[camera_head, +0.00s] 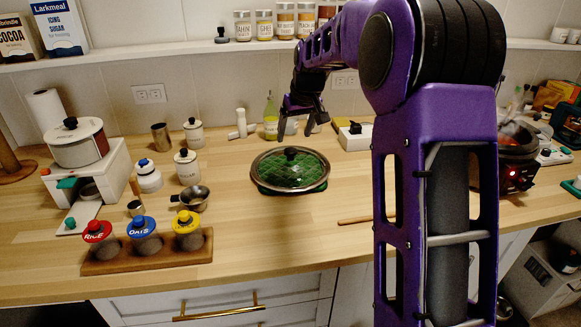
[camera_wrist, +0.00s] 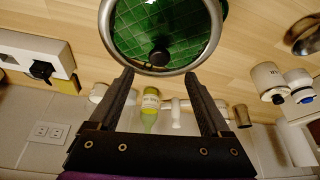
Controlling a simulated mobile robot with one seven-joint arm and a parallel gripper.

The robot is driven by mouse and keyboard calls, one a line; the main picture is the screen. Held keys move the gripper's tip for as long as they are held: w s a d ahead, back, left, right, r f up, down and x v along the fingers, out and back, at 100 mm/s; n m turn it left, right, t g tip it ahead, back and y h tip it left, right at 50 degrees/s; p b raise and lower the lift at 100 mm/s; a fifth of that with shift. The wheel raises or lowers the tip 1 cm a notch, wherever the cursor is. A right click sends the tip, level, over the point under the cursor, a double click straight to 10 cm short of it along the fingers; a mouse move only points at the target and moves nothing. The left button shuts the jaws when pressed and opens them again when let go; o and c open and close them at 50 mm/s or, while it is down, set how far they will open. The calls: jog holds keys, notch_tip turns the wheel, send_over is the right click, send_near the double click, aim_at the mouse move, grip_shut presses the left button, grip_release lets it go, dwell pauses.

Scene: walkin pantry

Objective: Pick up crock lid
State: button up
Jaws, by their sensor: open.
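The crock lid (camera_head: 272,165) is a round glass lid with a metal rim and a black knob. It lies on a green quilted mat (camera_head: 263,189) in the middle of the counter, and the green shows through the glass. In the wrist view the lid (camera_wrist: 195,42) fills the top centre, its black knob just beyond my fingertips. My gripper (camera_head: 298,130) is open and empty, above and behind the lid in the head view. In the wrist view my gripper (camera_wrist: 159,74) has its two fingers wide apart, pointing toward the knob.
A green-yellow bottle (camera_wrist: 150,108) and a white pestle-like item (camera_head: 241,124) stand behind the lid. A small saucepan (camera_head: 194,199) and a sugar canister (camera_head: 187,168) stand to its left. A lidless cooker (camera_head: 517,155) is at the right.

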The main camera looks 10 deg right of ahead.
aim_at(290, 150)
jog(key=shift+b+x, duration=0.35)
jog(key=shift+x, duration=3.25)
jog(key=shift+r, duration=0.1)
grip_shut()
jog(key=shift+r, duration=0.1)
